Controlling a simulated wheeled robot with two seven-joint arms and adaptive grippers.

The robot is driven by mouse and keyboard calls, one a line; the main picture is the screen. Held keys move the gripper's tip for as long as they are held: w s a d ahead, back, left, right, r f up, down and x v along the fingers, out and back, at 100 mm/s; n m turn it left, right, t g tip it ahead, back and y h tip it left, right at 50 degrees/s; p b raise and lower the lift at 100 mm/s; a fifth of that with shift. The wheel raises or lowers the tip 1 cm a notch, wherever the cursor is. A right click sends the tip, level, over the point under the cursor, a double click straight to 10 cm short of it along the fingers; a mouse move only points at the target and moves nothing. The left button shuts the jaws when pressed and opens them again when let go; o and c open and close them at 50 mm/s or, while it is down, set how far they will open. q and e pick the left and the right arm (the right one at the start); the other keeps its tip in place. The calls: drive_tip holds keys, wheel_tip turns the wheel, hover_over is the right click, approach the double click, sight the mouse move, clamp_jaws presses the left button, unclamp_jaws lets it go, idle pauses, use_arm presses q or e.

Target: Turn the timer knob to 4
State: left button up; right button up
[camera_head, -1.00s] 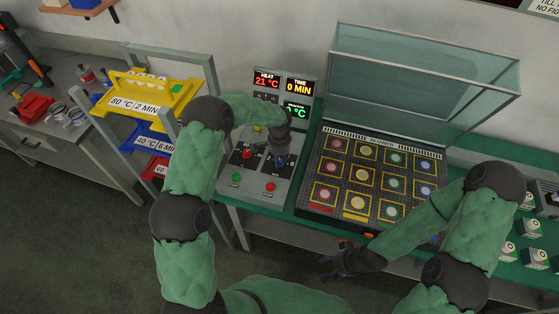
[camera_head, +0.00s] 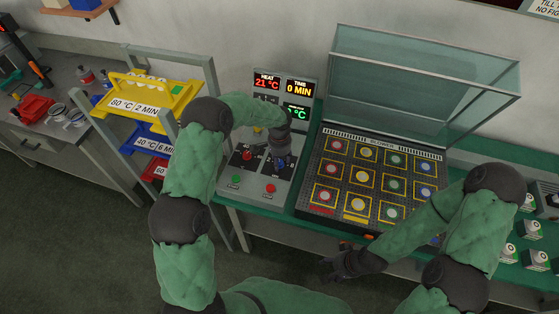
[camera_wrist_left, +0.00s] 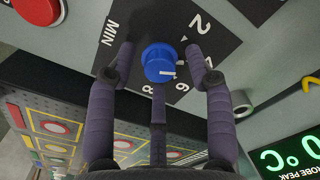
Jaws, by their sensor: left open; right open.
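The blue timer knob (camera_wrist_left: 158,62) sits on a dark dial panel, its white pointer line toward the right in the left wrist view. The printed 2, 8 and MIN show around it; other digits are partly covered. It also shows in the head view (camera_head: 280,163), partly hidden by my left gripper (camera_head: 282,158). The time display (camera_head: 298,88) reads 0 MIN. My right gripper (camera_head: 336,270) is open and empty, away from the panel.
A red knob (camera_head: 247,155), a green button (camera_head: 236,179) and a red button (camera_head: 270,188) share the control panel. A rack with a yellow tray (camera_head: 150,100) stands left.

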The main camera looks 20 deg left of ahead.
sight(279, 162)
use_arm(q)
wheel_tip(279, 162, up, 12)
drive_tip(key=shift+f, duration=0.2)
drive_tip(key=shift+f, duration=0.1)
use_arm(e)
drive_tip(key=shift+s, duration=0.1)
idle(0.5)
